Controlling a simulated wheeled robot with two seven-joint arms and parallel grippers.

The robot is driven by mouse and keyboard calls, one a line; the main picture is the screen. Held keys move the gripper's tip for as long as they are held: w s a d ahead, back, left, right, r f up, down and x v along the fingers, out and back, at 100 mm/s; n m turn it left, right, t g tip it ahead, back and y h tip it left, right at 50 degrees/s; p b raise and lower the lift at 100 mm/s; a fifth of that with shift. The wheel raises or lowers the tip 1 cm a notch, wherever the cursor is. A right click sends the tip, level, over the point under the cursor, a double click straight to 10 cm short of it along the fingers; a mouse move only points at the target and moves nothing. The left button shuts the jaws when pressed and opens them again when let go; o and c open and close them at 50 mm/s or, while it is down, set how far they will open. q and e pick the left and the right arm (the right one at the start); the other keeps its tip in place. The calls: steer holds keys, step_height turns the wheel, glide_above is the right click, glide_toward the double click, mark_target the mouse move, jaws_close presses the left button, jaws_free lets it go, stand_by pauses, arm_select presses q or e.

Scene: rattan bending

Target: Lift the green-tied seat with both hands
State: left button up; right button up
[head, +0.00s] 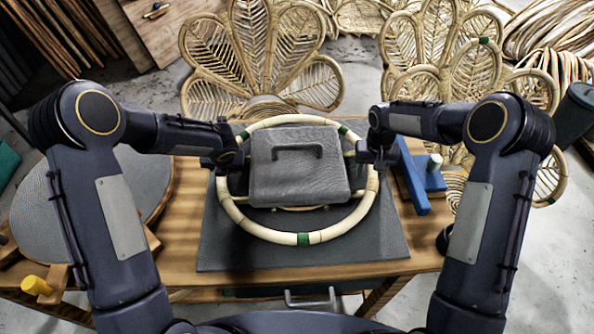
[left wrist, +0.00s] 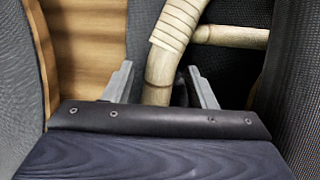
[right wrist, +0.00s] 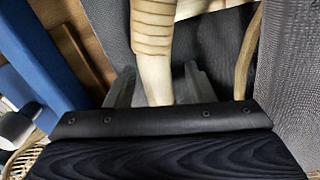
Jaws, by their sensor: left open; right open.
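The green-tied seat is a round pale rattan ring (head: 255,229) with green ties (head: 304,239) at the front and back. It lies on a dark grey mat (head: 225,255), around a grey block with a handle (head: 299,175). My left gripper (head: 236,160) is open at the ring's left side. In the left wrist view the ring's pole (left wrist: 160,75) runs between its two fingers. My right gripper (head: 368,158) is open at the ring's right side. In the right wrist view the pole (right wrist: 154,75) passes between its fingers. Whether the fingers touch it is not clear.
A blue tool (head: 414,180) stands right of the mat on the wooden table (head: 190,225). A round grey disc (head: 40,215) and a yellow-headed mallet (head: 36,286) are at left. Rattan chair backs (head: 255,60) stand behind the table. A dark cylinder (head: 578,110) is at far right.

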arm_select(q)
steer(key=c, duration=1.1)
arm_select(e)
jaws_close()
arm_select(q)
jaws_close()
